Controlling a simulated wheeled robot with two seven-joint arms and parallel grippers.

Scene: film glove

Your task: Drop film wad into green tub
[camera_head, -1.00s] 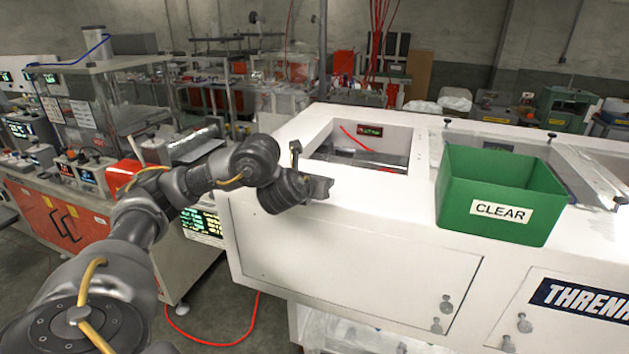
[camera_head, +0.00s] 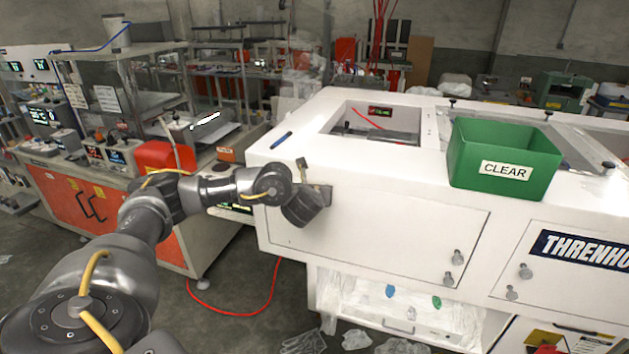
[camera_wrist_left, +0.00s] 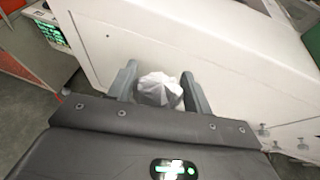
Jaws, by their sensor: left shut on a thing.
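The film wad (camera_wrist_left: 158,88) is a white crumpled lump between the two fingers of my left gripper in the left wrist view, and the fingers are shut on it. In the head view my left gripper (camera_head: 318,190) is at the white machine's upper front edge; the wad cannot be made out there. The green tub (camera_head: 503,165), labelled CLEAR, stands on the machine top to the right of the gripper, well apart from it. The tub's floor is hidden by its front wall. My right gripper is not in view.
The white machine (camera_head: 365,235) has a recessed opening (camera_head: 380,122) left of the tub. A blue pen-like object (camera_head: 281,140) lies on its top left. Clear film lies on the lower shelf and floor. A red hose (camera_head: 245,311) crosses the floor at left.

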